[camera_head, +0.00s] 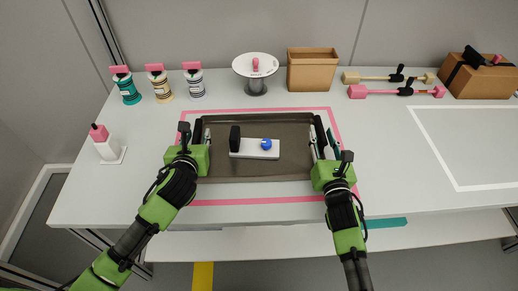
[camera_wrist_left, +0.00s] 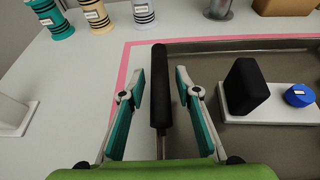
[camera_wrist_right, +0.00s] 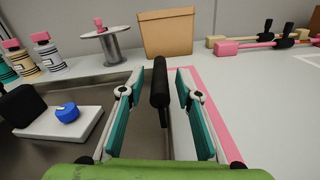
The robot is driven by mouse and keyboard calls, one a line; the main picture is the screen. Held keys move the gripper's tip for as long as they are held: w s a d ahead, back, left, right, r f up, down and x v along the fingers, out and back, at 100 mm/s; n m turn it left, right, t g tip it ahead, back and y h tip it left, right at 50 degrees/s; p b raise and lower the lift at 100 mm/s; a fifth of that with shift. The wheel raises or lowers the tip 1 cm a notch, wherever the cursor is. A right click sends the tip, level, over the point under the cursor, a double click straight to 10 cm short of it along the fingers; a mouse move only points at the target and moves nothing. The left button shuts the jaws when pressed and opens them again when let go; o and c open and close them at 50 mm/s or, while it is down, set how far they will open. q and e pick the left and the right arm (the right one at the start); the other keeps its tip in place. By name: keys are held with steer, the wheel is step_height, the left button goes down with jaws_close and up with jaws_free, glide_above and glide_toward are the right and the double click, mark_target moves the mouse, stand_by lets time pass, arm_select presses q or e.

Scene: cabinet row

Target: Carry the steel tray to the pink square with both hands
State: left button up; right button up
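The steel tray (camera_head: 290,165) lies inside the outline of the pink square (camera_head: 255,201) on the white table. On the tray is a white block (camera_head: 262,154) with a black piece (camera_head: 235,138) and a blue knob (camera_head: 266,144). My left gripper (camera_wrist_left: 158,85) is open, its teal fingers apart on either side of the tray's black left handle (camera_wrist_left: 160,100), not touching it. My right gripper (camera_wrist_right: 160,85) is open around the black right handle (camera_wrist_right: 160,85), with gaps on both sides. The tray's far rim is clear of both grippers.
Several striped bottles with pink tops (camera_head: 158,86), a round metal stand (camera_head: 256,70) and a cardboard box (camera_head: 312,70) stand behind the tray. A pink-topped white dispenser (camera_head: 104,143) stands left. Mallet-like tools (camera_head: 397,91) lie back right. A white-outlined area (camera_head: 480,145) at right is empty.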

steer(key=shift+s, duration=0.1)
arm_select(q)
steer(key=v, duration=1.2)
arm_select(e)
steer(key=s, duration=1.1)
steer(key=shift+s+d, duration=0.35)
steer(key=shift+s, duration=0.05)
arm_select(q)
steer(key=shift+f, duration=0.1)
